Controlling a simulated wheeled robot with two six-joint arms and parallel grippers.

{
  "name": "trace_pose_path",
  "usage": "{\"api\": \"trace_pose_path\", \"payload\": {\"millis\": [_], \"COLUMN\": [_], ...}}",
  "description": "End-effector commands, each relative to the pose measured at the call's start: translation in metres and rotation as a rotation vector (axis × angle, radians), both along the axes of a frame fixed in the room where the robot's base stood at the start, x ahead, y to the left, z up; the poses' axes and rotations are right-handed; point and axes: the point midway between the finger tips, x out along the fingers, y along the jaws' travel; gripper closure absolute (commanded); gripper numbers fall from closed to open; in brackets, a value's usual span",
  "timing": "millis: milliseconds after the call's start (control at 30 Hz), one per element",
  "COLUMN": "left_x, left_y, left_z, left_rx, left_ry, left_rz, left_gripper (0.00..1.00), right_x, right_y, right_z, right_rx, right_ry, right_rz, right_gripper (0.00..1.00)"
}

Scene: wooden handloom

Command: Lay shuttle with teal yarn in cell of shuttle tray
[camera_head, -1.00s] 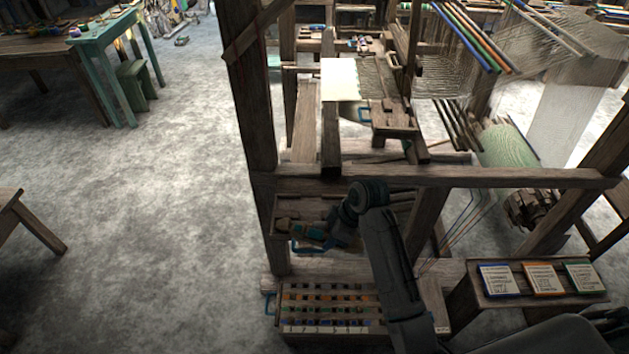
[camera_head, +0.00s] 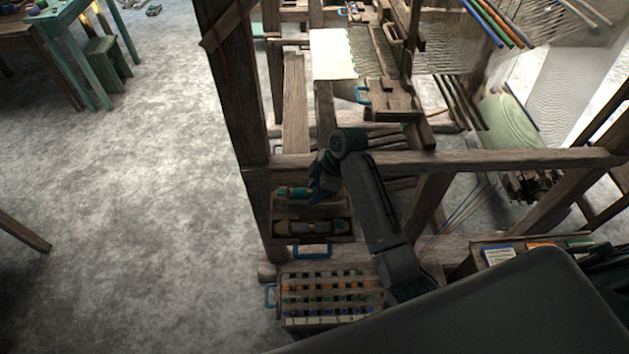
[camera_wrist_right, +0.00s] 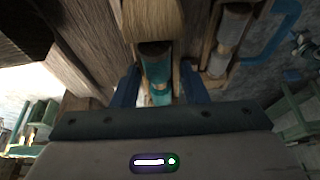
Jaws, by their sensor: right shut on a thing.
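The shuttle with teal yarn (camera_head: 290,192) is at the far cell of the shuttle tray (camera_head: 352,238) in the head view. My right gripper (camera_head: 319,193) is shut on this shuttle near its right end. In the right wrist view the teal yarn (camera_wrist_right: 156,72) lies between the two blue fingers of the right gripper (camera_wrist_right: 160,88), with the wooden shuttle body extending upward. I cannot tell whether the shuttle touches the cell floor. My left gripper is not in view.
A second shuttle (camera_head: 300,228) with pale yarn lies in the tray's near cell. A blue handle (camera_head: 313,250) is on the tray's front. A loom beam (camera_head: 470,160) crosses behind my right arm.

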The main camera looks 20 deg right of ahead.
Motion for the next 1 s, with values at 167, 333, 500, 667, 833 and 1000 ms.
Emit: {"api": "trace_pose_path", "payload": {"millis": [167, 333, 500, 667, 833, 1000], "left_x": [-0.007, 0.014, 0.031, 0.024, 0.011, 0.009], "left_y": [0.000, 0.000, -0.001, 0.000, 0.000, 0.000], "left_z": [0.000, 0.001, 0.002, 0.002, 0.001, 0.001], "left_rx": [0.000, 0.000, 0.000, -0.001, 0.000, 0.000], "left_ry": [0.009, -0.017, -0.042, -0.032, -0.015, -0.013], "left_rz": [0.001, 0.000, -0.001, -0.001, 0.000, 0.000], "left_gripper": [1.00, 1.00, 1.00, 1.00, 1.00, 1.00], "right_x": [0.000, 0.001, -0.001, -0.002, -0.002, 0.000], "right_y": [0.000, 0.000, -0.002, -0.003, -0.003, -0.002], "right_z": [-0.010, -0.009, -0.009, -0.009, -0.009, -0.009], "right_rx": [0.001, 0.000, -0.001, -0.001, -0.001, 0.000], "right_ry": [-0.002, -0.002, -0.002, -0.003, -0.002, -0.002], "right_rz": [0.001, 0.000, 0.000, 0.000, 0.000, -0.001], "right_gripper": [0.86, 0.86, 0.86, 0.86, 0.86, 0.86]}}
